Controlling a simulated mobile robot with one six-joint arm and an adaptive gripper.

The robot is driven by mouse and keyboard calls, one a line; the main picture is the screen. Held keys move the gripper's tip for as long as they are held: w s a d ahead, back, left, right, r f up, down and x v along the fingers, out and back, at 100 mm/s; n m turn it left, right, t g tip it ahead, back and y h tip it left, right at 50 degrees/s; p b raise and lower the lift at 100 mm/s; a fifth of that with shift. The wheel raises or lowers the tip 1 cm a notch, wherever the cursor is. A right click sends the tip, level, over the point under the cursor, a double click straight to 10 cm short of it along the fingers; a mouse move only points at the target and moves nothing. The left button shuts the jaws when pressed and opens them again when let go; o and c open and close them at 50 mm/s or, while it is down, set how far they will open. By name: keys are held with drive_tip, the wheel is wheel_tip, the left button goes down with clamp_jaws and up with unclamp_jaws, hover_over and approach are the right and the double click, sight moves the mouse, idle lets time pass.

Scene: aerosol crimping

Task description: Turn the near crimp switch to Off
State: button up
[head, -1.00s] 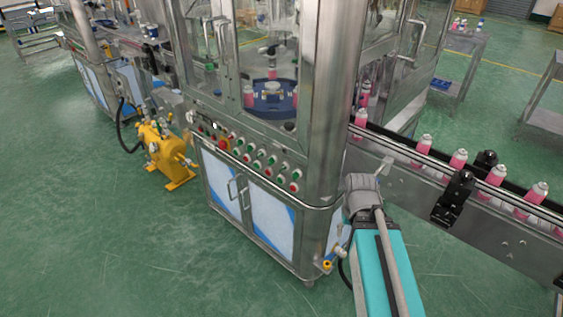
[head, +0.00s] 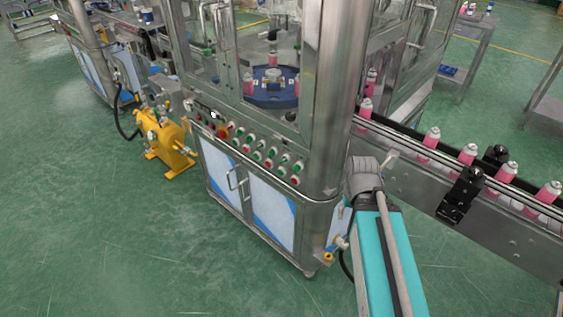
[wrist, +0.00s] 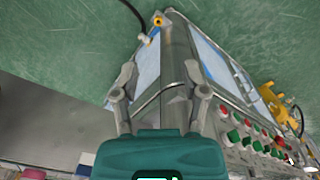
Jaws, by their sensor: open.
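The control panel (head: 240,146) runs along the front of the steel crimping machine, with red and green knobs or buttons in rows. A larger red knob (head: 222,132) sits at its left part. The panel also shows at the lower right of the wrist view (wrist: 240,127). I cannot tell which knob is the near crimp switch, or its setting. My gripper (wrist: 158,72) is open and empty in the wrist view, its fingers apart above the machine's rounded corner, left of the panel there.
The conveyor (head: 470,215) with pink cans runs off the machine's right side, near my arm. A yellow pump (head: 165,142) stands on the floor left of the machine. Cabinet doors with handles (head: 236,180) lie below the panel. The green floor in front is clear.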

drive_tip(key=shift+d, duration=0.3)
drive_tip(key=shift+o, duration=0.9)
drive_tip(key=shift+d, duration=0.1)
drive_tip(key=shift+o, duration=0.3)
drive_tip(key=shift+w+f+b, duration=0.15)
drive_tip(key=shift+f+b, duration=0.15)
drive_tip(key=w+a+f+n+t+h+b, duration=0.2)
drive_tip(key=w+a+f+t+h+b, duration=0.35)
drive_tip(key=w+a+h+b, duration=0.55)
drive_tip(key=w+a+r+n+t+b, duration=0.1)
drive_tip(key=a+t+b, duration=0.3)
drive_tip(key=a, duration=0.6)
drive_tip(key=w+a+r+n+t+b, duration=0.1)
drive_tip(key=w+a+t+b, duration=0.2)
drive_tip(key=a+b, duration=0.4)
drive_tip(key=a+t, duration=0.1)
drive_tip(key=a, duration=0.2)
